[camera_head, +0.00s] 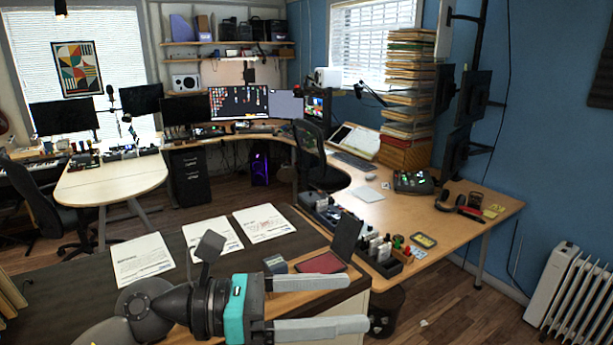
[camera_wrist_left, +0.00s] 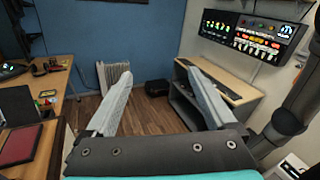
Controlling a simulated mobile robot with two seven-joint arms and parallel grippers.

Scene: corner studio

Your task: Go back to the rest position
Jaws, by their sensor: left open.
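My left gripper (camera_head: 358,302) reaches in from the bottom left of the head view, above the front edge of the dark desk. Its two pale fingers point right, spread apart, with nothing between them. The left wrist view also shows the open, empty fingers (camera_wrist_left: 157,76), with floor and furniture beyond them. My right gripper is in neither view.
Close to the gripper, the dark desk (camera_head: 80,288) holds papers (camera_head: 142,259) and an open box with a red pad (camera_head: 321,262). A wooden desk (camera_head: 440,222) stands behind. A white radiator (camera_head: 575,290) is at right. Floor (camera_head: 470,312) between is mostly clear.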

